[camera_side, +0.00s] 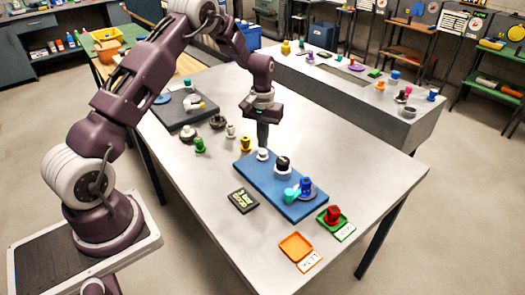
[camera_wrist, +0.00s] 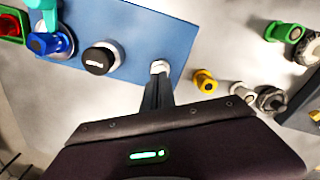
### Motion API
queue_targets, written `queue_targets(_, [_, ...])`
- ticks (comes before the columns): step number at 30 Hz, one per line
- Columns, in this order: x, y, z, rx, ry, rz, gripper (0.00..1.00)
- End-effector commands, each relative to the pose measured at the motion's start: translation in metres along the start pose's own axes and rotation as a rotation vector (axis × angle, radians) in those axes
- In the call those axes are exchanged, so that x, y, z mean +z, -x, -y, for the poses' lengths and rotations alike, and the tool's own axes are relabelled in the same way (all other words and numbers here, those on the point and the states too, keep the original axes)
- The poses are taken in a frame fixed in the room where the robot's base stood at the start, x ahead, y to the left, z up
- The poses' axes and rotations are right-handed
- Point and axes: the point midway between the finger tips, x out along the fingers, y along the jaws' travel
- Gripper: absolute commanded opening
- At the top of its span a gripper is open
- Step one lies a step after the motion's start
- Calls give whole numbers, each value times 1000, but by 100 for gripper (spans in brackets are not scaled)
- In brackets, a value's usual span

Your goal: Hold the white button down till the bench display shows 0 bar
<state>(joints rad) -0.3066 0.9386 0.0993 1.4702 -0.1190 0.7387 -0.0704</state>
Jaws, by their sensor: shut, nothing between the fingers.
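The white button (camera_side: 263,155) stands at the far left end of the blue board (camera_side: 254,173) on the bench. It also shows in the wrist view (camera_wrist: 160,65), just beyond my fingertips. My gripper (camera_side: 263,146) points down, shut and empty, with its tips right at the top of the button. I cannot tell whether they touch it or how far it is pressed. The bench display (camera_side: 243,201) is a small dark panel with greenish characters, lying left of the board. Its reading is too small to make out.
On the board are a black-topped white knob (camera_side: 283,164) and a blue and turquoise fitting (camera_side: 304,187). A red piece in a green tray (camera_side: 341,225) and an orange tray (camera_side: 296,246) lie nearby. Yellow (camera_side: 246,144) and green (camera_side: 200,145) pieces stand behind.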

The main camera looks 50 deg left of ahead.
Motion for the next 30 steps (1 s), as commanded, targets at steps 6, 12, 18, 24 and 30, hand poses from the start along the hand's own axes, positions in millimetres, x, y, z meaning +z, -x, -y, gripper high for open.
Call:
queue_targets(6, [0,-4,0,0,0,1,0])
queue_targets(12, [0,-10,0,0,0,0,0])
queue_targets(18, [0,-16,0,0,0,1,0])
queue_targets(24, [0,-22,0,0,0,0,0])
queue_targets(30, [0,-23,0,0,0,-1,0])
